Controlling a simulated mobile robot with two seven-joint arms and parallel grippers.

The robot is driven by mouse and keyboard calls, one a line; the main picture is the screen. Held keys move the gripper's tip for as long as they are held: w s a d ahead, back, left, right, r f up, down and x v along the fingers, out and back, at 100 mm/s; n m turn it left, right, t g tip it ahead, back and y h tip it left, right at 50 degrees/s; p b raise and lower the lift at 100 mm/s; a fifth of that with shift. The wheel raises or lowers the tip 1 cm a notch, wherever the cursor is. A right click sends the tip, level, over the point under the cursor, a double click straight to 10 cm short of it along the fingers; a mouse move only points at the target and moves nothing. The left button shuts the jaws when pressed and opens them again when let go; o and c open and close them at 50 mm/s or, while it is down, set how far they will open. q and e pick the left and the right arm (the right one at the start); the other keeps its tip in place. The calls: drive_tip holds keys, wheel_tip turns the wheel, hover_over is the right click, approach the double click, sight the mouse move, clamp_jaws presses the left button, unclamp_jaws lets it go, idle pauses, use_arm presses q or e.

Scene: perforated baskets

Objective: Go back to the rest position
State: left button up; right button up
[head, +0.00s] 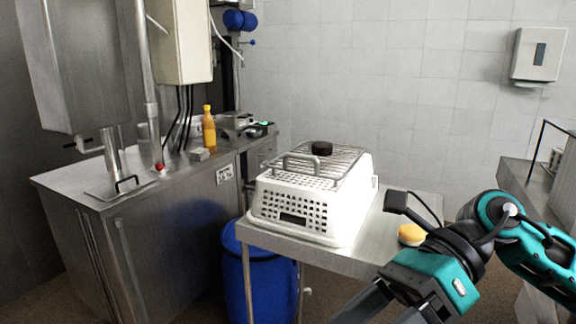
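My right arm comes in from the right edge. Its gripper (386,311) points down and to the left at the bottom of the head view, in front of the steel table (405,212). Its two grey fingers stand apart with nothing seen between them, though the tips are cut off by the bottom edge. My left gripper is not in view. A white perforated basket (311,208) stands upside down on the table, with a wire rack (340,160) on top and a dark round object (322,148) on the rack.
A yellow round object (411,234) lies on the table close to my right arm. A blue barrel (262,285) stands under the table's left side. A steel counter (90,185) with an orange bottle (209,130) is at the left. Another counter (540,192) is at the right.

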drive_tip(key=w+a+r+m+t+y, duration=0.2)
drive_tip(key=w+a+m+t+y, duration=0.4)
drive_tip(key=m+y, duration=0.6)
drive_tip(key=w+d+f+m+t+h, duration=0.3)
drive_tip(key=f+m+t+h, duration=0.2)
drive_tip(key=m+t, duration=0.4)
drive_tip(key=w+d+f+m+t+h, duration=0.2)
drive_tip(key=d+f+m+t+h, duration=0.4)
drive_tip(key=m, duration=0.6)
drive_tip(key=s+d+f+m+g+h, duration=0.1)
drive_tip(key=s+d+f+m+h, duration=0.1)
drive_tip(key=f, duration=0.6)
drive_tip(key=s+d+f+m+g+h, duration=0.1)
drive_tip(key=s+f+m+g+h, duration=0.1)
drive_tip(key=s+f+m+h, duration=0.3)
drive_tip(key=s+d+f+m+g+h, duration=0.2)
drive_tip(key=s+f+m, duration=0.3)
drive_tip(key=f+m, duration=0.4)
wheel_tip(320, 180, down, 4)
drive_tip(key=shift+s+d+f+h, duration=0.15)
drive_tip(key=shift+s+d+h, duration=0.15)
drive_tip(key=shift+h, duration=0.5)
drive_tip(key=shift+w, duration=0.1)
